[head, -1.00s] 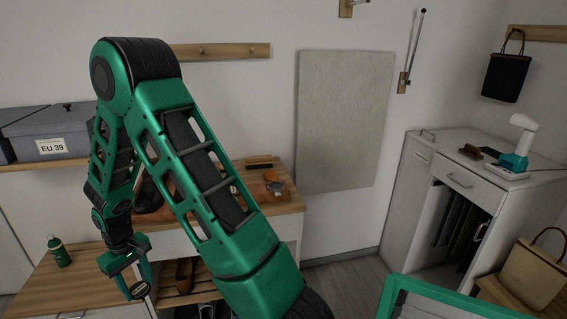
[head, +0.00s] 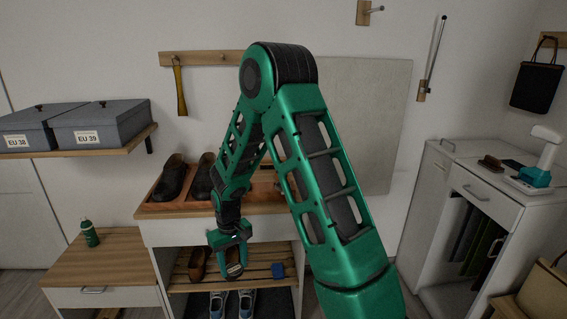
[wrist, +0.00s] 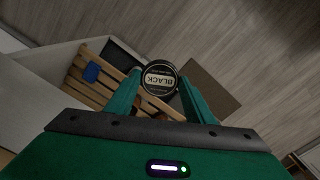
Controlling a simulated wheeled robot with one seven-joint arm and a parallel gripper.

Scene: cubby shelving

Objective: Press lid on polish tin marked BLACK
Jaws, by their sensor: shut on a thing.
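A round dark disc with a pale label reading BLACK (wrist: 160,77) is between the fingers of my gripper (wrist: 155,88) in the wrist view. It looks like the polish tin's lid; whether anything is under it I cannot tell. In the head view my gripper (head: 232,258) points down, shut on this lid (head: 234,269), in front of the shoe unit's upper slatted shelf. No separate tin base can be made out; my arm covers part of the unit's top.
Dark shoes (head: 172,178) stand in a tan tray on the shoe unit's top (head: 160,212). Below are slatted shelves with shoes and a blue block (head: 277,271). A wooden bench (head: 100,262) with a green bottle (head: 90,233) stands left. Floor shows below the gripper in the wrist view.

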